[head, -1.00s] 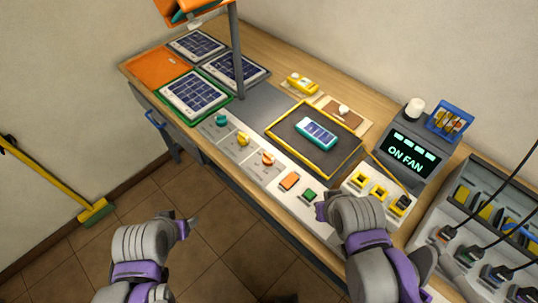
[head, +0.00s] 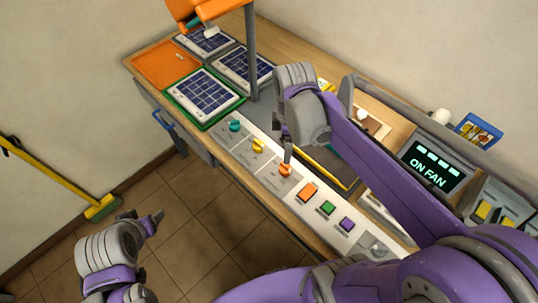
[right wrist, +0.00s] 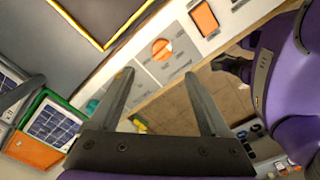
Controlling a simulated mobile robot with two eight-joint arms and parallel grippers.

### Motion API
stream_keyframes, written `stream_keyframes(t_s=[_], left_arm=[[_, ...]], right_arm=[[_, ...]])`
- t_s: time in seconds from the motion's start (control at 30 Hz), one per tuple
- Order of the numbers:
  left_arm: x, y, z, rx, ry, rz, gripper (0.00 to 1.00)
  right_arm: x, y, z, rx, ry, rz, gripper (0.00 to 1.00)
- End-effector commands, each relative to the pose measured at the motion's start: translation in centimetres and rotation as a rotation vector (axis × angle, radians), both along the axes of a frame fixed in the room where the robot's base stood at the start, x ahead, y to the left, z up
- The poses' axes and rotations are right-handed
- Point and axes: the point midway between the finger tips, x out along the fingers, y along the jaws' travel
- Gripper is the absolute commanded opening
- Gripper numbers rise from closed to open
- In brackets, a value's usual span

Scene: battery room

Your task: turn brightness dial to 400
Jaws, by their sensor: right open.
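Three dials stand in a row on the panel at the bench's front: teal (head: 234,125), yellow (head: 257,145) and orange (head: 286,169). Their labels are too small to read, so I cannot tell which is the brightness dial. My right gripper (head: 287,155) is just above the orange dial. In the right wrist view, my right gripper (right wrist: 160,75) is open and empty, with the orange dial (right wrist: 161,49) just beyond the gap between its fingertips. The teal dial (right wrist: 92,105) shows left of the fingers. My left gripper (head: 146,215) hangs over the floor, away from the bench; its jaw opening is unclear.
Orange (head: 307,192), green (head: 327,208) and purple (head: 346,224) buttons sit right of the dials. A grey post (head: 251,60) rises behind them. Solar panels (head: 207,92) lie at the left. My right arm hides much of the black mat.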

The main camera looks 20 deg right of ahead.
Motion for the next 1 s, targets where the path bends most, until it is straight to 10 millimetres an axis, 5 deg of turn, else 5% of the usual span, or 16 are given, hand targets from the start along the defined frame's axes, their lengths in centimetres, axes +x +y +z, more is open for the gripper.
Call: stream_keyframes(t_s=[0.37,0.6,1.0], left_arm=[[-0.5,0.0,-0.7,0.000,0.009,0.000,0.70],[-2.3,0.0,-4.0,0.000,0.045,0.000,0.70],[-2.6,0.0,-4.6,0.000,0.050,0.000,0.70]], right_arm=[[-0.1,0.0,-5.6,0.000,0.006,0.009,0.81],[-0.4,0.0,-10.0,0.001,0.009,0.008,0.81],[-0.1,0.0,-10.8,0.000,0.003,0.008,0.81]])
